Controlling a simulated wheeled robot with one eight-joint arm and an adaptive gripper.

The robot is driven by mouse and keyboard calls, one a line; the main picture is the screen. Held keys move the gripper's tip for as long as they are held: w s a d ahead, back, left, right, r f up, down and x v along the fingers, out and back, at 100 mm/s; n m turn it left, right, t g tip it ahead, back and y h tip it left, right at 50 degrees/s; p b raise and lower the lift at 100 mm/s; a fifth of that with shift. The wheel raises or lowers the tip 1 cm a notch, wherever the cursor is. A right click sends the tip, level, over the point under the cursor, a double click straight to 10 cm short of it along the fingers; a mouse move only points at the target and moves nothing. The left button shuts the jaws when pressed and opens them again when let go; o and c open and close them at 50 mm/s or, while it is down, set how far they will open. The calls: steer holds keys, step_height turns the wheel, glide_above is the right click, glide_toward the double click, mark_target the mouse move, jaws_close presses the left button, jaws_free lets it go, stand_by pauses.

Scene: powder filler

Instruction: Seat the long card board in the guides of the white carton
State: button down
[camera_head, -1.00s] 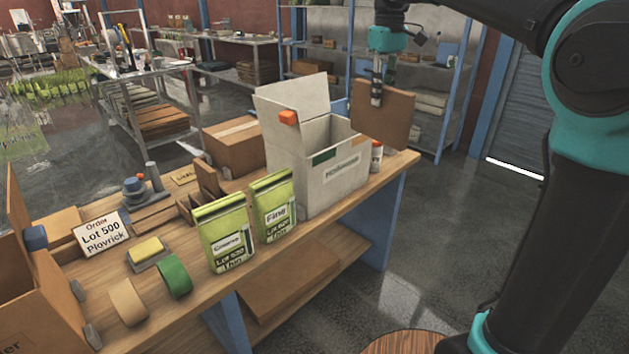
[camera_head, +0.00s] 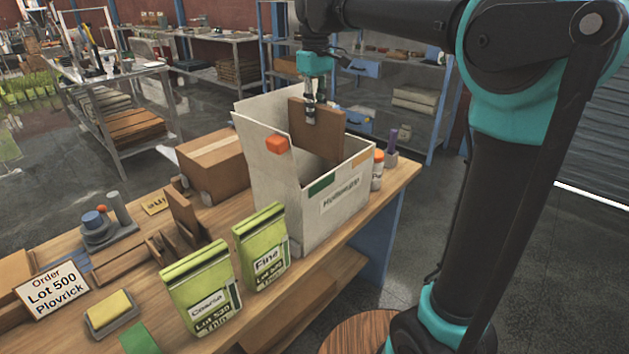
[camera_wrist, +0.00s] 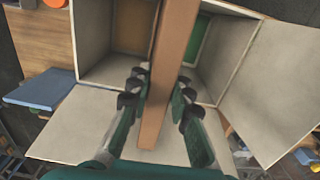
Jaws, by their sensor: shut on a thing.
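The long card board (camera_head: 328,135) is a brown panel held upright above the white carton (camera_head: 338,215). My gripper (camera_head: 310,112) is shut on the board's upper edge. In the wrist view the board (camera_wrist: 170,70) runs between the fingers of my gripper (camera_wrist: 158,92), over the open carton (camera_wrist: 225,75). Green and brown patches show inside the carton on either side of the board. Whether the board sits in the guides cannot be told.
Two green bags, Coarse (camera_head: 203,290) and Fine (camera_head: 262,248), stand left of the carton. A closed brown box (camera_head: 213,165) is behind. A small bottle (camera_head: 377,170) and a purple-topped item (camera_head: 392,145) stand at the carton's right.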

mark_target(315, 143)
step_height(315, 143, down, 21)
steer(key=shift+f, duration=0.15)
stand_by(0.4)
steer(key=shift+f, duration=0.15)
steer(key=c, duration=1.4)
jaws_free()
step_height(315, 143, up, 12)
steer(key=shift+r, duration=0.2)
